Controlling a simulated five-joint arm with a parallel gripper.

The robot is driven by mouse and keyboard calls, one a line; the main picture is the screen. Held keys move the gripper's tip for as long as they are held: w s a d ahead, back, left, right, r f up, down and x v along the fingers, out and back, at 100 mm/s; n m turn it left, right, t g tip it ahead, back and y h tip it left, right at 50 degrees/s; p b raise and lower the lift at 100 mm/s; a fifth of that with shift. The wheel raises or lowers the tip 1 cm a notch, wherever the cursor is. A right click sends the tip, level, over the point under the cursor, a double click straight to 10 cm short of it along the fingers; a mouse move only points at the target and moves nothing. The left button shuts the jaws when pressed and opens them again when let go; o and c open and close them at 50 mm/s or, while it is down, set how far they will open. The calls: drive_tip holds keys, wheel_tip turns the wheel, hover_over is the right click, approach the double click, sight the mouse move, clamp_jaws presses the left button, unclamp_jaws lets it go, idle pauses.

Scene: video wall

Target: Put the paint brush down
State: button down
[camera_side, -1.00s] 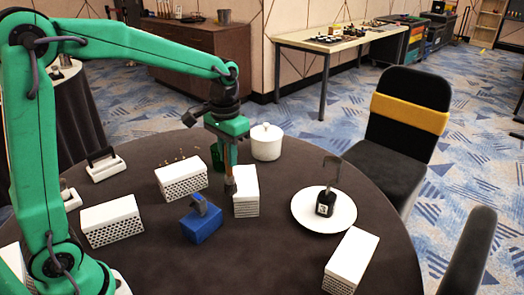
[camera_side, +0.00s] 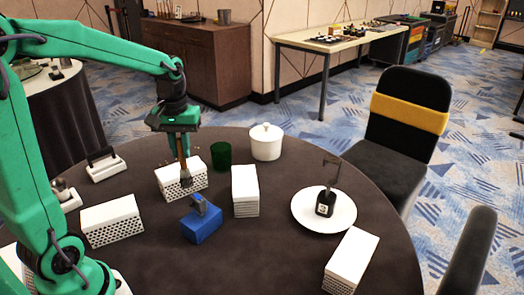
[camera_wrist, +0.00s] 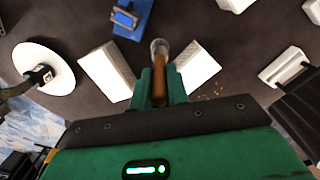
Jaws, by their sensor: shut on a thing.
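My gripper (camera_side: 180,148) is shut on the paint brush (camera_side: 184,163), which has a brown wooden handle and points downward. In the wrist view the brush (camera_wrist: 159,84) sits between the green fingers (camera_wrist: 160,92), its grey-brown head (camera_wrist: 160,47) beyond the fingertips. In the side view the brush is in front of or above a white perforated box (camera_side: 172,186); I cannot tell whether it touches the box. A blue block (camera_side: 201,226) with a grey clamp-like piece on top stands just in front. It also shows in the wrist view (camera_wrist: 140,29).
Another white box (camera_side: 245,192), a green cup (camera_side: 221,155) and a white lidded pot (camera_side: 266,143) stand to the right. More white boxes line the dark round table (camera_side: 270,262). Its front middle is bare.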

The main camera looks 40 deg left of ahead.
sight(183, 179)
drive_tip(key=shift+s+a+n, duration=0.3)
drive_tip(key=shift+s+a, duration=0.1)
drive_tip(key=shift+f, duration=5.15)
drive_tip(key=c, duration=1.4)
unclamp_jaws()
drive_tip(key=shift+o, duration=0.2)
wheel_tip(183, 179, up, 12)
drive_tip(key=shift+r, duration=0.15)
drive_tip(key=shift+d, duration=0.1)
